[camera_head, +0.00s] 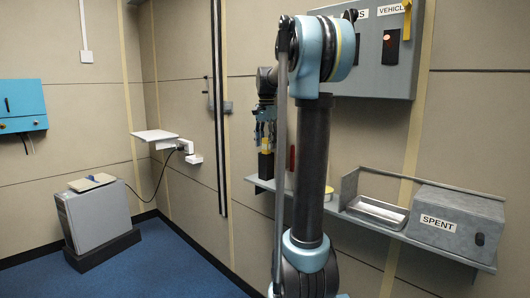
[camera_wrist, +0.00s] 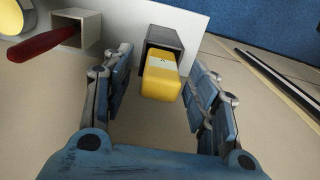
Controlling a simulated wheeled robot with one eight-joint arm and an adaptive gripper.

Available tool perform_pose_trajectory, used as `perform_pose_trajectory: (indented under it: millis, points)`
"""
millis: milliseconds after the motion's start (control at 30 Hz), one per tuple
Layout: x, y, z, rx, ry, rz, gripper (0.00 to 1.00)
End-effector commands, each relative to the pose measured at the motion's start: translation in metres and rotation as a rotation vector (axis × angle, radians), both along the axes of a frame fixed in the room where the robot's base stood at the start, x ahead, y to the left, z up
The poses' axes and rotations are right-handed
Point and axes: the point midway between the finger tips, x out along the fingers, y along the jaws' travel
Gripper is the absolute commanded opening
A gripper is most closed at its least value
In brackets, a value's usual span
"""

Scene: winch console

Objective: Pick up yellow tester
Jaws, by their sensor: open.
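The yellow tester (camera_wrist: 160,78) stands in a dark grey square holder (camera_wrist: 164,36) on the grey shelf, with its yellow end sticking out. In the wrist view my gripper (camera_wrist: 160,95) is open, with one blue finger on each side of the tester and a visible gap to both. In the head view my gripper (camera_head: 265,125) hangs just above the yellow tester (camera_head: 266,145) and its holder (camera_head: 266,165) at the left end of the shelf. Whether the fingertips touch anything is not clear.
A red-handled tool (camera_wrist: 45,43) leans in a light square holder (camera_wrist: 78,30) beside the tester. A round yellow item (camera_wrist: 14,15) lies beyond it. The shelf (camera_head: 350,214) also bears a tray (camera_head: 377,212) and a grey SPENT box (camera_head: 455,218). The wall is close behind.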

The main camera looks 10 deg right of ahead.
Motion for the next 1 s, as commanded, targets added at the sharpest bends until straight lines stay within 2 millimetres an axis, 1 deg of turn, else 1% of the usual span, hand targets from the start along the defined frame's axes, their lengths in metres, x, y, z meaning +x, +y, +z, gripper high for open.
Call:
perform_pose_trajectory:
  millis: [133,167,200,267,300,333,367,633,767,867,967,1000]
  points:
    - [0.000,0.000,0.000,0.000,0.000,0.000,0.53]
    - [0.000,0.000,0.000,0.000,0.000,0.000,0.47]
    - [0.000,0.000,0.000,0.000,0.000,0.000,0.37]
    - [0.000,0.000,0.000,0.000,0.000,0.000,0.24]
    - [0.000,0.000,0.000,0.000,0.000,0.000,0.15]
    - [0.000,0.000,0.000,0.000,0.000,0.000,0.08]
    - [0.000,0.000,0.000,0.000,0.000,0.000,0.05]
    - [0.000,0.000,0.001,0.000,0.000,0.000,0.05]
    - [0.000,0.000,0.006,0.000,0.000,0.000,0.05]
    - [0.000,0.000,0.016,0.000,0.000,0.000,0.05]
    - [0.000,0.000,0.033,0.000,0.000,0.000,0.05]
    - [0.000,0.000,0.041,0.000,0.000,0.000,0.05]
